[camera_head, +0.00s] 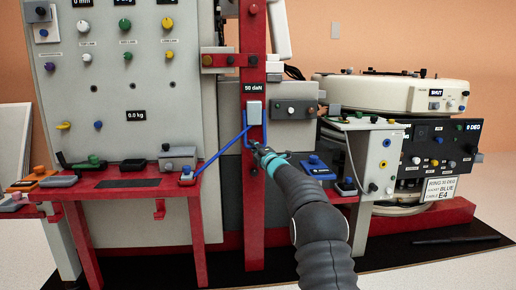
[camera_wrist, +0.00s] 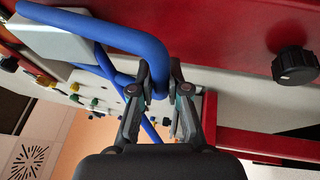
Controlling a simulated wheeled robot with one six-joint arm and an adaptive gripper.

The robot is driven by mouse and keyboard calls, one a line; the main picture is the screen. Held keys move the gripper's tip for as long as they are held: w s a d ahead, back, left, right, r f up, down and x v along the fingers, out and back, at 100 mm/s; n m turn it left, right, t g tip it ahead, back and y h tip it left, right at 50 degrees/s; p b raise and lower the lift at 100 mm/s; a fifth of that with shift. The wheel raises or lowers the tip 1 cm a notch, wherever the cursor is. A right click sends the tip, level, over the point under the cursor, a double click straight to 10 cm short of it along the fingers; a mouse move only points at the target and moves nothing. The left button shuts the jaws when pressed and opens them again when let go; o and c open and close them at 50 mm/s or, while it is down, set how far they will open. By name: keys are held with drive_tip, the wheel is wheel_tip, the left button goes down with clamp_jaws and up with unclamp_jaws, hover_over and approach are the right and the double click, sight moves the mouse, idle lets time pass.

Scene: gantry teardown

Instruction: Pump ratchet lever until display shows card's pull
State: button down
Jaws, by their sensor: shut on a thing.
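A light grey ratchet box (camera_head: 255,111) sits on the red upright post. A display reading 50 daN (camera_head: 253,87) is just above it. The blue ratchet lever (camera_head: 265,128) hangs from the box as a loop; in the wrist view the thick blue bar (camera_wrist: 120,38) curves down between my fingers. My gripper (camera_head: 256,147) is shut on this lever near its lower end; the fingers also show in the wrist view (camera_wrist: 160,90). A white card (camera_head: 450,188) at the right reads RING 35 DEG, BLUE and E4. I cannot read a pull value on it.
A blue strap (camera_head: 222,149) slants from the ratchet to the red shelf (camera_head: 125,181) at left. A black knob (camera_wrist: 295,65) is close at the right in the wrist view. A grey cabinet (camera_head: 365,160) and a ring machine (camera_head: 395,92) stand at right.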

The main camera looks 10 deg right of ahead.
drive_tip(key=shift+f, duration=0.2)
drive_tip(key=c, duration=1.1)
unclamp_jaws()
drive_tip(key=shift+w+a, duration=0.1)
drive_tip(key=shift+w, duration=0.05)
drive_tip(key=shift+c, duration=0.2)
drive_tip(key=v, duration=1.2)
